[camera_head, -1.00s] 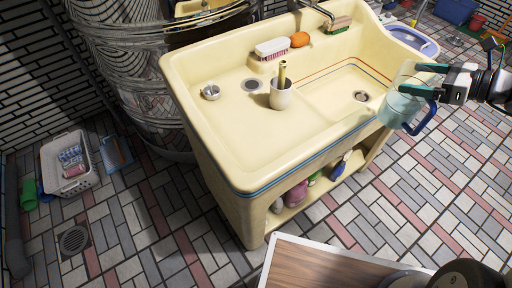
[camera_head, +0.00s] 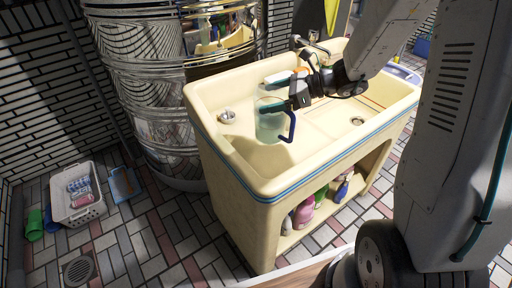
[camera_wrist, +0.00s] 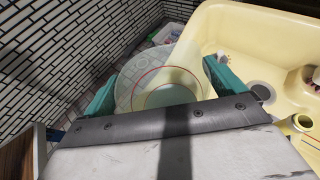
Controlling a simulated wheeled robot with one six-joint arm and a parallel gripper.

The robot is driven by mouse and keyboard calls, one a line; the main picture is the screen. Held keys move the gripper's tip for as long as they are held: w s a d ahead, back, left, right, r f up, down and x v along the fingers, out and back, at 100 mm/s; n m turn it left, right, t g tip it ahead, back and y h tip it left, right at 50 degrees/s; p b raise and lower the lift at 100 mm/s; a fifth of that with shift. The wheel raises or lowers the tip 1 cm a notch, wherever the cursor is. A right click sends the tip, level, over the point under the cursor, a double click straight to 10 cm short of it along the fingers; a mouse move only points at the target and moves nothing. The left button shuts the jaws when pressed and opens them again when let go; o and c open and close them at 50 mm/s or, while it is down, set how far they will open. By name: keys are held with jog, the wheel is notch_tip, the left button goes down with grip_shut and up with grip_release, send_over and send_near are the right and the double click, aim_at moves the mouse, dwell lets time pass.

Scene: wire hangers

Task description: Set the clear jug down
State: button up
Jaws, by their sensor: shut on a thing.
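The clear jug (camera_head: 268,128) is see-through with a bluish tint and a dark blue handle on its right side. My gripper (camera_head: 272,93) is shut on it, with teal fingers on either side near its top. The jug looks upright, in front of the left part of the cream sink (camera_head: 235,162); I cannot tell whether its base touches anything. In the wrist view, the jug (camera_wrist: 160,72) fills the space between the fingers (camera_wrist: 158,82), and the sink (camera_wrist: 222,50) lies to its right. My arm covers part of the sink's right side in the head view.
A small metal dish (camera_head: 227,117) sits on the sink's left part. Bottles (camera_head: 303,213) stand on the shelf below. A white basket (camera_head: 78,205) is on the floor at left.

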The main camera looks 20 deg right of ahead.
aim_at(271, 122)
notch_tip(271, 122, down, 9)
jog(key=shift+r, duration=0.1)
dwell(0.3)
jog(key=o, duration=1.4)
jog(key=shift+f, duration=0.2)
